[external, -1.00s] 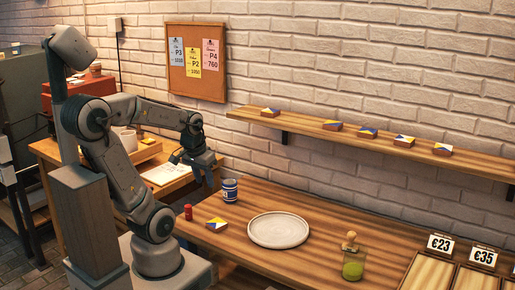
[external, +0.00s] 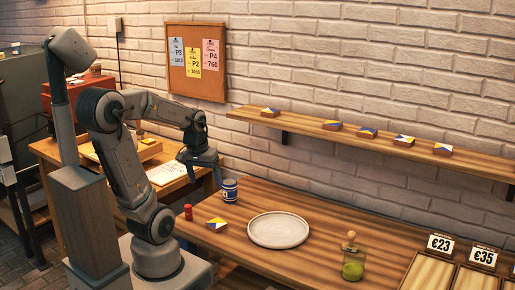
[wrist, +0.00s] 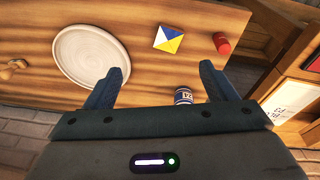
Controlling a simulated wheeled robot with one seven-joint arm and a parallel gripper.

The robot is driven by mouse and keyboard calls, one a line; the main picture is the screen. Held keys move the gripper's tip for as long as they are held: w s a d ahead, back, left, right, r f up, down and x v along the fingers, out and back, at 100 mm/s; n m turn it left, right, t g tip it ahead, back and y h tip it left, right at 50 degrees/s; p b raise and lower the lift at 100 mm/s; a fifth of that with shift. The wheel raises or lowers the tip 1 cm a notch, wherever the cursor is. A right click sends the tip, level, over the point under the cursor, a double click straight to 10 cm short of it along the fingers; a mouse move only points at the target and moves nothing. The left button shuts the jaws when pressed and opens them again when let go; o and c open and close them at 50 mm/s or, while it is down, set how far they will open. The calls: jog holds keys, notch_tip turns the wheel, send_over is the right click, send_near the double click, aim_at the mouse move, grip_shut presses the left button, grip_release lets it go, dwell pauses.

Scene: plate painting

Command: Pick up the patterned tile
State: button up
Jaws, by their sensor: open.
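The patterned tile (external: 216,224) lies flat near the left end of the wooden table, with a yellow, white and blue top. In the wrist view the tile (wrist: 168,39) lies beyond my fingertips, about midway between them. My gripper (external: 204,184) is open and empty, above the table's left end, behind and above the tile. Its two spread fingers also show in the wrist view (wrist: 163,78). More patterned tiles (external: 367,132) stand in a row on the wall shelf.
A white plate (external: 279,230) lies right of the tile.

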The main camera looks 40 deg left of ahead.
aim_at(216, 223)
jog(key=w+a+f+n+g+h+b, duration=0.2)
jog(key=w+a+f+n+g+h, duration=0.15)
jog(key=w+a+f+n, duration=0.7)
jog(key=s+d+f+n, duration=0.1)
jog(key=d+f, duration=0.1)
jog(key=f, duration=0.1)
jog(key=s+d+f+n, duration=0.1)
jog(key=d+f, duration=0.2)
jog(key=s+d+f+n, duration=0.1)
jog(key=s+d+f, duration=0.1)
jog(key=d+f, duration=0.1)
jog(key=shift+d+f+t+h+b, duration=0.15)
jog(key=shift+f+t+h+b, duration=0.1)
jog(key=shift+t+h+b, duration=0.1)
jog(key=c, duration=1.1)
